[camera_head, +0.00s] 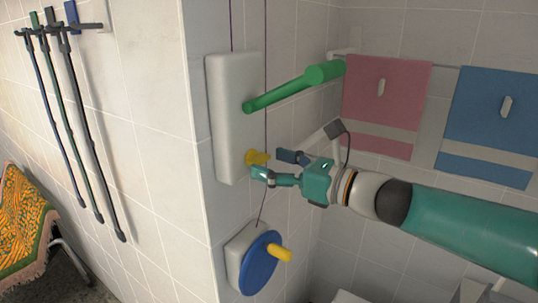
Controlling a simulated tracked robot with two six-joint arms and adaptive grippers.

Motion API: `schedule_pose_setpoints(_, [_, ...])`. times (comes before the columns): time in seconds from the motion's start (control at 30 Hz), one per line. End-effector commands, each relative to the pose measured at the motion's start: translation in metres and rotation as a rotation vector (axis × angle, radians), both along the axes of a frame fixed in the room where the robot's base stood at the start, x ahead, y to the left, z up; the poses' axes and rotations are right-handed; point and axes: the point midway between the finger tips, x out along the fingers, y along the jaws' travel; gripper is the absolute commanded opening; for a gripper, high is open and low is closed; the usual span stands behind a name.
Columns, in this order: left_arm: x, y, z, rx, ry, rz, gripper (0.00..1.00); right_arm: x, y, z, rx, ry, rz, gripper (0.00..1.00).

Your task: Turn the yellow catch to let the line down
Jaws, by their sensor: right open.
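The yellow catch (256,157) sticks out low on a white wall plate (226,125) on the tiled pillar. A green crank handle (290,90) points up and right above it on the same plate. My right gripper (270,165) is open, its teal finger just below the catch and its dark finger to the right of it. I cannot tell whether either finger touches the catch. A thin dark line (265,110) runs down past the plate to a blue wheel (260,264) with a yellow knob. My left gripper is not in view.
A pink towel (385,95) and a blue towel (490,112) hang from a rail behind my right arm. Poles with dark ends (85,140) hang on the left wall. A patterned cloth (22,225) covers a seat at the left edge.

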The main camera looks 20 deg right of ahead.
Motion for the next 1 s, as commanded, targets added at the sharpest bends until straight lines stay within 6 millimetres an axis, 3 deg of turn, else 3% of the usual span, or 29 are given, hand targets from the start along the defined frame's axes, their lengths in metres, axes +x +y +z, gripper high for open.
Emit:
schedule_pose_setpoints(0.2, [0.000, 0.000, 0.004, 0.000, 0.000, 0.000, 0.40, 0.016, 0.012, 0.000, 0.000, 0.000, 0.001, 0.75])
schedule_pose_setpoints(0.53, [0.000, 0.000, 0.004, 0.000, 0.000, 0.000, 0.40, 0.018, 0.013, 0.000, 0.000, -0.001, -0.002, 0.75])
schedule_pose_setpoints(0.87, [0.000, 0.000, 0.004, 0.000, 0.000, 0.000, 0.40, 0.017, 0.012, 0.000, -0.001, -0.001, -0.003, 0.20])
schedule_pose_setpoints(0.9, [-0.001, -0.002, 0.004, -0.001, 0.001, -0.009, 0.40, 0.019, -0.005, -0.001, -0.002, 0.000, -0.013, 0.15])
schedule_pose_setpoints(1.0, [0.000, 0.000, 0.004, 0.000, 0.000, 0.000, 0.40, 0.018, 0.006, 0.000, -0.002, 0.000, -0.009, 0.15])
